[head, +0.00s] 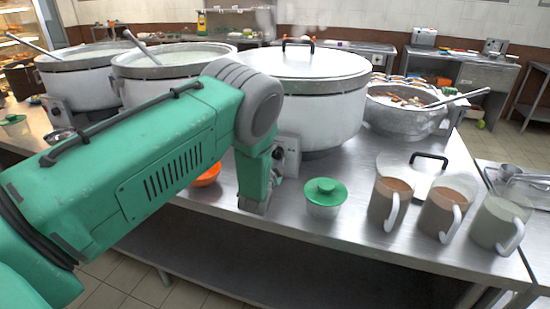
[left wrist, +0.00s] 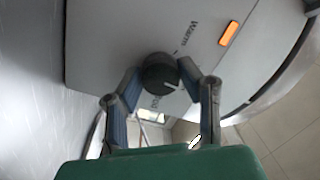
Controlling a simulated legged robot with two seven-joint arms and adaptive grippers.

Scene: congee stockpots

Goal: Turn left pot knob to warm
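In the left wrist view a dark round knob (left wrist: 160,75) sits on a pale control box (left wrist: 110,40). The word "Warm" is printed to the upper right of the knob, and another label below it is partly hidden. The knob's white pointer mark is on its lower right side, away from "Warm". My left gripper (left wrist: 159,68) has one fingertip on each side of the knob, and both appear to touch it. In the head view my green left arm hides the fingers and this knob. My right gripper is not in view.
An orange lamp (left wrist: 229,33) is on the box. Open pots stand at left (head: 80,75) and middle (head: 165,72); a lidded pot (head: 315,110) stands right with its own control box (head: 290,155). A green-lidded jar (head: 323,200) and several mugs (head: 388,204) stand along the counter front.

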